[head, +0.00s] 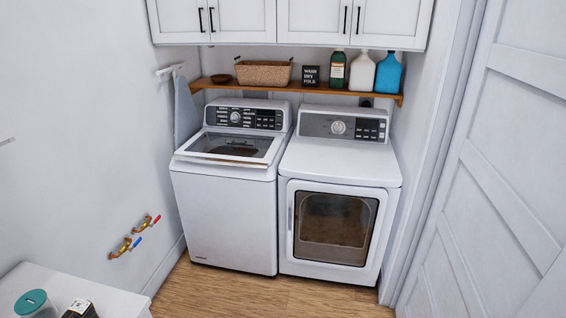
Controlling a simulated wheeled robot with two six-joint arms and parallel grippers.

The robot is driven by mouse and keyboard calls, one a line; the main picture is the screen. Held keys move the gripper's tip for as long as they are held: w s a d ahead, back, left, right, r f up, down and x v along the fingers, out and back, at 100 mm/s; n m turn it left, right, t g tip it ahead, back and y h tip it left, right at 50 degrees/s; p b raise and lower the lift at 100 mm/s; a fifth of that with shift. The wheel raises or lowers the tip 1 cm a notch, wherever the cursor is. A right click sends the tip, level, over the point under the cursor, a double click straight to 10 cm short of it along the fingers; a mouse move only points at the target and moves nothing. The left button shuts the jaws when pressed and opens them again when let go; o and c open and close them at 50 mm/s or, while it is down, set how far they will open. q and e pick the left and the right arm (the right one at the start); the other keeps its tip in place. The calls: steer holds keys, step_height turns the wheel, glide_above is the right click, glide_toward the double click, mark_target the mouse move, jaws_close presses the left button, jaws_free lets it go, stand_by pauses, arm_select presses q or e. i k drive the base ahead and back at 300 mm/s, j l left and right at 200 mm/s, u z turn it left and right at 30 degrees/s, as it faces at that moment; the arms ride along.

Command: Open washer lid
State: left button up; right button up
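The washer (224,215) is the white top-loading machine on the left of the pair, below the shelf. Its lid (268,150) has a white frame around a dark glass window and lies down over the top, looking shut. A thin brownish strip runs along the lid's front edge; I cannot tell whether there is a small gap there. The washer's control panel (243,117) with a round dial stands behind the lid. Neither of my grippers is in view.
The dryer (338,180) stands close on the washer's right, its front door shut. A wooden shelf (300,88) with a basket (263,73) and bottles hangs above both, under white cabinets (290,20). A white counter (75,288) is at lower left. The wooden floor (235,293) in front is clear.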

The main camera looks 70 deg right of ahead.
mark_target(257, 151)
steer(key=z, duration=1.9)
steer(key=i+l, duration=0.15)
steer(key=i, duration=0.45)
steer(key=i+l, duration=0.15)
steer(key=i, duration=0.45)
steer(key=i+l, duration=0.15)
steer(key=i, duration=0.45)
steer(key=i+l+z, duration=0.1)
steer(key=i, duration=0.45)
